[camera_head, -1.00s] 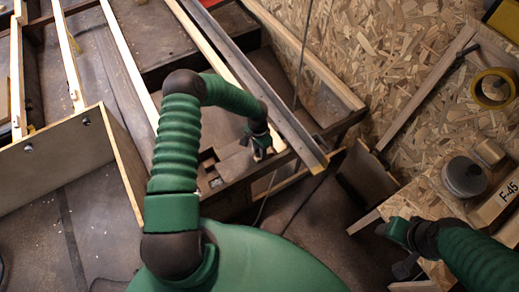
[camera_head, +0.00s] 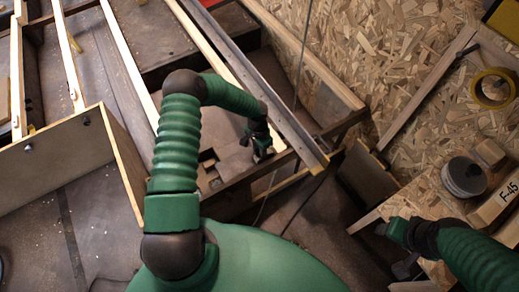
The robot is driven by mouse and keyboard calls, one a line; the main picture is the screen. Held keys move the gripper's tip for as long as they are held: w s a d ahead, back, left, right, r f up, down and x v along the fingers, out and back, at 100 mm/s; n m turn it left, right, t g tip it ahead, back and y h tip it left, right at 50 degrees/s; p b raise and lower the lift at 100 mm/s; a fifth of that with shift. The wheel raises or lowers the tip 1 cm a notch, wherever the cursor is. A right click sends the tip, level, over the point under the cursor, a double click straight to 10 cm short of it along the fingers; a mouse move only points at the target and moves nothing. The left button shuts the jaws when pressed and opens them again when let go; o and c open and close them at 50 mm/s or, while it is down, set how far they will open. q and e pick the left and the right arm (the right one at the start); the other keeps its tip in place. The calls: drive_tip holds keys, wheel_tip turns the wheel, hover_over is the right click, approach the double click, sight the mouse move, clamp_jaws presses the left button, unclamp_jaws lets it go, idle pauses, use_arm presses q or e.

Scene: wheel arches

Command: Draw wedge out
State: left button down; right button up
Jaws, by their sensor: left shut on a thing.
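My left gripper (camera_head: 262,154) reaches down at the near end of a wooden frame (camera_head: 225,182), beside a long dark rail. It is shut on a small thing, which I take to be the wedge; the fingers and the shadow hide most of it. I cannot tell how far the wedge sits in the frame. My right gripper (camera_head: 382,229) is at the lower right, over the edge of a chipboard bench; its fingers are too small and dark to tell whether they are open.
A chipboard surface (camera_head: 400,60) fills the upper right. A tape roll (camera_head: 492,88), a round grey-topped container (camera_head: 464,177) and a block marked F-45 (camera_head: 497,204) lie on the right. A long dark rail (camera_head: 270,98) runs close beside my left gripper. A wooden box (camera_head: 60,165) stands left.

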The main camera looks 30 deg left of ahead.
use_arm(q)
drive_tip(key=s+a+p, duration=0.1)
drive_tip(key=s, duration=0.1)
drive_tip(key=s+a+p, duration=0.1)
drive_tip(key=s+p, duration=0.1)
drive_tip(key=s, duration=0.1)
drive_tip(key=s+a+p, duration=0.1)
drive_tip(key=s+a, duration=0.1)
drive_tip(key=shift+s+a+r, duration=0.1)
drive_tip(key=shift+s+r, duration=0.05)
drive_tip(key=shift+s, duration=0.2)
drive_tip(key=shift+s+a, duration=0.2)
drive_tip(key=shift+s, duration=0.15)
drive_tip(key=c, duration=1.1)
unclamp_jaws()
drive_tip(key=shift+o, duration=0.2)
wheel_tip(320, 180, up, 16)
drive_tip(key=p, duration=0.5)
drive_tip(key=shift+w+a+r+p, duration=0.2)
drive_tip(key=shift+a+p, duration=0.15)
